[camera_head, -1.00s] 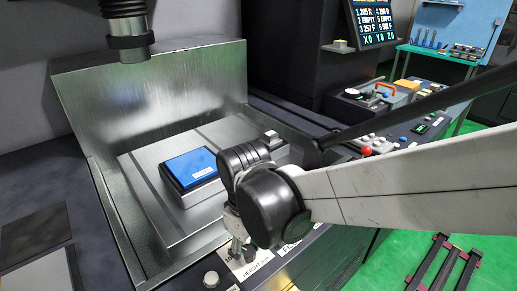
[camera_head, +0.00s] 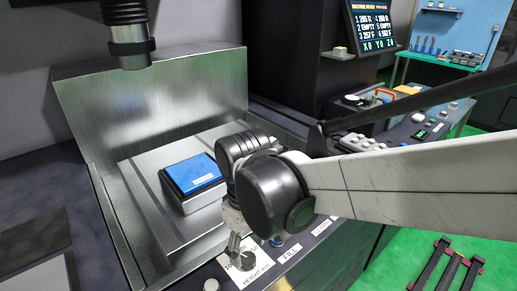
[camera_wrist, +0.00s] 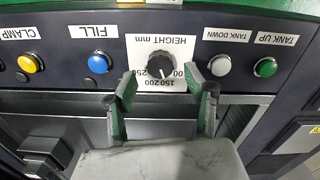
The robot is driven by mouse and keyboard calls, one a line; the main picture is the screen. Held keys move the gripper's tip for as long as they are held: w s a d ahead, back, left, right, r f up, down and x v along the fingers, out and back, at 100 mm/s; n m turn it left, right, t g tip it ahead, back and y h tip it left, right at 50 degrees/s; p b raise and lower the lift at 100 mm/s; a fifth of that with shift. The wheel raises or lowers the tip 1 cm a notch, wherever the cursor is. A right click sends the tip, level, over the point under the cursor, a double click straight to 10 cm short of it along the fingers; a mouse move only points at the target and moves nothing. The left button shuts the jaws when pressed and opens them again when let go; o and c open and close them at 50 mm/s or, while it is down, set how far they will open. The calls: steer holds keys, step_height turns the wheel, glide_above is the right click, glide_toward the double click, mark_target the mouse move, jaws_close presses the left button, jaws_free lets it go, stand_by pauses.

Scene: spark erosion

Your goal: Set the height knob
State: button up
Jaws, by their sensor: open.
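The height knob (camera_wrist: 160,64) is a small dark round knob on a white plate labelled HEIGHT mm in the wrist view, with numbers around it that read upside down. My gripper (camera_wrist: 162,82) is open, its two green-padded fingers spread to either side below the knob, apart from it as far as I can tell. In the head view my gripper (camera_head: 240,262) points down over the white height plate (camera_head: 258,272) on the machine's front panel. The knob itself is hard to make out there behind the fingers.
Close to the knob are the blue FILL button (camera_wrist: 98,63), a yellow CLAMP button (camera_wrist: 30,63), a grey TANK DOWN button (camera_wrist: 220,65) and a green TANK UP button (camera_wrist: 265,67). Behind the panel is a metal tank with a blue block (camera_head: 191,174).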

mark_target(249, 258)
step_height(249, 258, up, 8)
steer(key=shift+r, duration=0.25)
steer(key=shift+d, duration=0.1)
steer(key=s+d+f+m+t, duration=0.2)
steer(key=d+m+t, duration=0.5)
steer(key=d, duration=1.6)
steer(key=m, duration=0.3)
steer(key=shift+d+m, duration=0.3)
steer(key=shift+d, duration=0.1)
